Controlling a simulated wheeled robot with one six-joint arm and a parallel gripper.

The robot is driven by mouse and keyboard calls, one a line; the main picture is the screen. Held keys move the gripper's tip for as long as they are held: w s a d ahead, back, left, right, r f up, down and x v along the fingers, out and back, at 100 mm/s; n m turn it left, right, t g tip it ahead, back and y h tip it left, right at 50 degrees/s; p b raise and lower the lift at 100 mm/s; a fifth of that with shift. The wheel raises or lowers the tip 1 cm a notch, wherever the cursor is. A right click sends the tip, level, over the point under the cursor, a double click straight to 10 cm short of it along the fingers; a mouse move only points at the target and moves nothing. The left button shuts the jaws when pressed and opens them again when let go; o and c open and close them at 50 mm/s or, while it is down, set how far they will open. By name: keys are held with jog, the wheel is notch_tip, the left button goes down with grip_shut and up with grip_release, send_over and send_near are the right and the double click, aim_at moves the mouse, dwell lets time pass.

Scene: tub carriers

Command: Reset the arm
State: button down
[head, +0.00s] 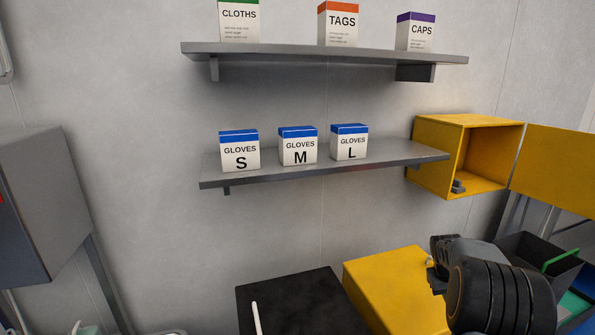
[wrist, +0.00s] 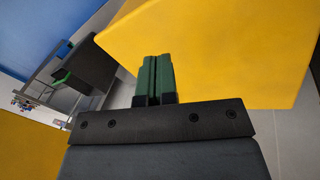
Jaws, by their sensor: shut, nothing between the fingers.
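My gripper (wrist: 154,80) shows in the wrist view with its two green fingers together and nothing between them. Behind and above the fingers is a large yellow surface (wrist: 220,45); I cannot tell whether the fingers touch it. In the head view my dark arm covers the lower right, and my fingertips are hidden there.
In the head view, a yellow box (head: 395,290) and a black box (head: 290,300) stand low in front. An open yellow cabinet (head: 465,122) is on the wall, its door (head: 560,165) swung right. Glove boxes (head: 298,146) stand on the lower shelf (head: 260,177).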

jog(key=s+a+r+t+y, duration=0.1)
jog(key=s+a+r, duration=0.2)
jog(key=s+a, duration=0.3)
jog(key=s+a+r+n+t+y+p, duration=0.1)
jog(key=s+a+r, duration=0.3)
jog(key=a, duration=0.9)
jog(key=s+a+r+n+t+y+p, duration=0.1)
jog(key=s+a+r, duration=0.3)
jog(key=s+a, duration=0.6)
jog(key=shift+y, duration=0.3)
jog(key=shift+d, duration=0.1)
